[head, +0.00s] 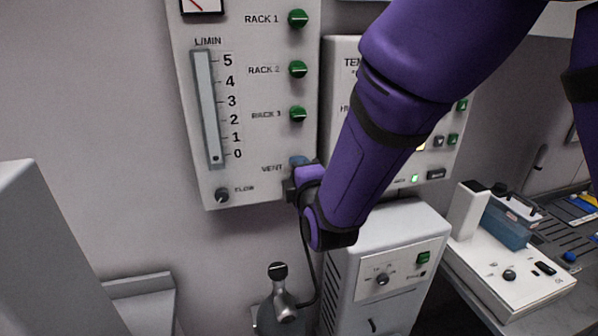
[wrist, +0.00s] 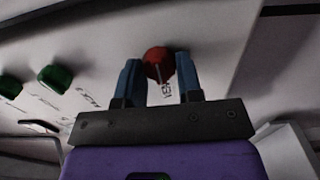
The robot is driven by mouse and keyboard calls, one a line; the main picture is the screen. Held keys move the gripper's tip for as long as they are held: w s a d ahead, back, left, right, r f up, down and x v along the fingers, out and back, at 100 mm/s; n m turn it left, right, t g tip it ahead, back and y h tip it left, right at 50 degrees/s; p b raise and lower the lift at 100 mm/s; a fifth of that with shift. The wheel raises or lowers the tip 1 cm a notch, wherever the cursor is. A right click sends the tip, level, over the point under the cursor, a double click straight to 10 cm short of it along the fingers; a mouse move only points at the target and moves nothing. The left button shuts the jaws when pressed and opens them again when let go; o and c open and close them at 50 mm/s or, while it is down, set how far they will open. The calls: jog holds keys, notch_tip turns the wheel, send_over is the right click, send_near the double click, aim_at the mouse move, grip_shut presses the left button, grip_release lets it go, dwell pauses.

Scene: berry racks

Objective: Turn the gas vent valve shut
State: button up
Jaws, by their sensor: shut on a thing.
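The gas vent valve is a red round knob (wrist: 154,57) with a pale mark line, on the white gas panel (head: 262,60) beside a "VENT" label (head: 271,168). My gripper (wrist: 159,64) has its two blue fingers on either side of the knob and is shut on it. The pale line runs roughly along the fingers in the wrist view. In the head view my gripper (head: 297,162) is at the lower right of the panel and hides the knob.
Green rack knobs (head: 298,69) sit above on the panel, beside a flow tube (head: 208,110) with its float near 0. A black flow knob (head: 222,195) is lower left. A gas bottle (head: 283,308) and a white control box (head: 385,245) stand below my arm.

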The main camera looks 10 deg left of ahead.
jog(key=o, duration=0.9)
jog(key=v, duration=1.1)
jog(key=shift+w, duration=0.15)
jog(key=w+d+r+m+g+h, duration=0.1)
jog(key=d+r+m+g+h, duration=0.2)
jog(key=d+m, duration=0.45)
jog(key=w+d+r+m+g, duration=0.25)
jog(key=d+r+m, duration=0.25)
jog(key=d, duration=0.5)
jog(key=s+d+r+m+g+h, duration=0.1)
jog(key=s+d+m, duration=0.2)
jog(key=s+d, duration=0.3)
jog(key=s+d+r+m+g+h, duration=0.2)
jog(key=s+d+m, duration=0.2)
jog(key=s+d, duration=0.2)
jog(key=s+d+r+m+g+h, duration=0.1)
jog(key=s+d+m+g, duration=0.1)
jog(key=s+d+m, duration=0.2)
jog(key=shift+s+d+r+h, duration=0.2)
jog(key=shift+s+d, duration=0.3)
jog(key=shift+s, duration=0.3)
jog(key=shift+s+d+r+h, duration=0.2)
jog(key=shift+s+d, duration=0.3)
jog(key=shift+s, duration=0.3)
